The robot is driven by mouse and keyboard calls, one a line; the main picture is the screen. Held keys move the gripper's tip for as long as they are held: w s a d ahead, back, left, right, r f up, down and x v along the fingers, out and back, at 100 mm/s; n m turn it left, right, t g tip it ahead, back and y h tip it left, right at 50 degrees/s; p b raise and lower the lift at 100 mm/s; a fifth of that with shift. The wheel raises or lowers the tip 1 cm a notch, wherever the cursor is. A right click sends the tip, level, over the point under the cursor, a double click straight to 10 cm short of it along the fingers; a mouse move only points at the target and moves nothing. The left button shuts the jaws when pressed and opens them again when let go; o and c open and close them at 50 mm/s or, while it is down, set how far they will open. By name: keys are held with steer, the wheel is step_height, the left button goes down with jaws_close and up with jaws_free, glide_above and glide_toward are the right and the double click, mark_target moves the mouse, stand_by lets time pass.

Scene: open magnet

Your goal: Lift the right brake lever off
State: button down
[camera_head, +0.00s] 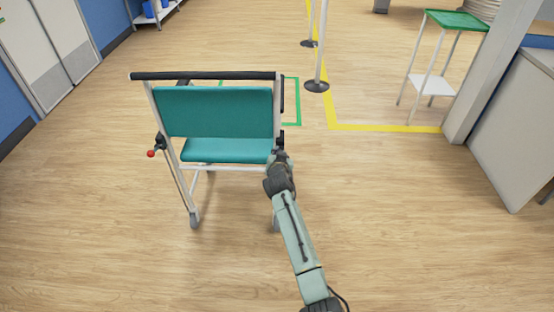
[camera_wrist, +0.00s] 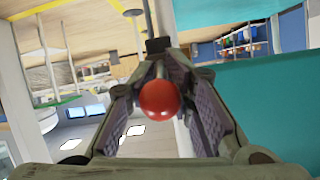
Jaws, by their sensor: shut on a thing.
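A wheeled chair with a teal seat and backrest (camera_head: 215,112), a white frame and a black push bar stands in the middle of the head view. Its left brake lever with a red knob (camera_head: 151,153) sticks out at the left side. My gripper (camera_head: 280,160) is at the chair's right side. In the wrist view my gripper (camera_wrist: 165,100) has its fingers on both sides of the red knob (camera_wrist: 160,99) of the right brake lever and is shut on it. In the head view the right lever is hidden behind my gripper.
A post with a round black base (camera_head: 317,86) stands behind the chair to the right. A small table with a green top (camera_head: 458,20) is at the back right, near a grey counter (camera_head: 510,125). The floor around the chair is clear.

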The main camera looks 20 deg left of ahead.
steer(key=shift+w+r, duration=0.15)
steer(key=shift+r, duration=0.05)
steer(key=c, duration=1.6)
jaws_free()
steer(key=shift+c, duration=0.2)
steer(key=v, duration=1.2)
